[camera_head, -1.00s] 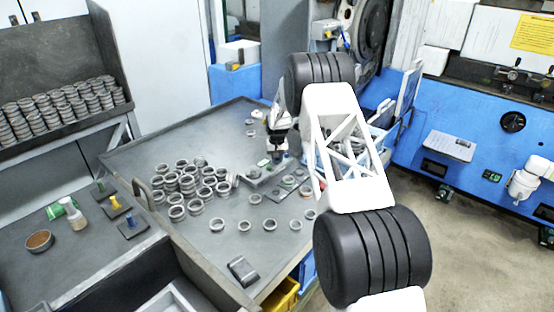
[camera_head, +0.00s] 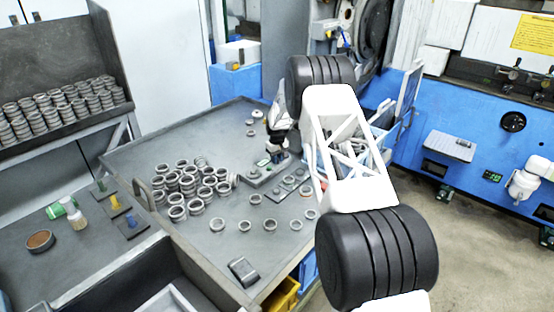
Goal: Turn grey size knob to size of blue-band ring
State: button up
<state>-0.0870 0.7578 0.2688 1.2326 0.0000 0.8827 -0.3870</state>
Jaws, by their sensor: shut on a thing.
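My gripper (camera_head: 277,152) points down at the small control panel (camera_head: 256,179) on the grey table. Its fingers are at the panel's far right end and appear shut on the grey size knob, which they and the arm mostly hide. A green spot shows on the panel left of the fingers. A second flat plate (camera_head: 279,195) with several rings on it lies just in front of the panel. Band colours on these rings are too small to tell, so I cannot pick out the blue-band ring.
A pile of loose metal rings (camera_head: 188,183) covers the table's middle, with several single rings (camera_head: 217,225) in front. A dark block (camera_head: 243,270) lies at the near edge. The table's far left (camera_head: 170,140) is clear. Blue bins stand right of the table.

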jog(key=o, duration=0.9)
jog(key=shift+o, duration=0.2)
jog(key=shift+r, duration=0.15)
jog(key=shift+r, duration=3.8)
jog(key=shift+r, duration=0.1)
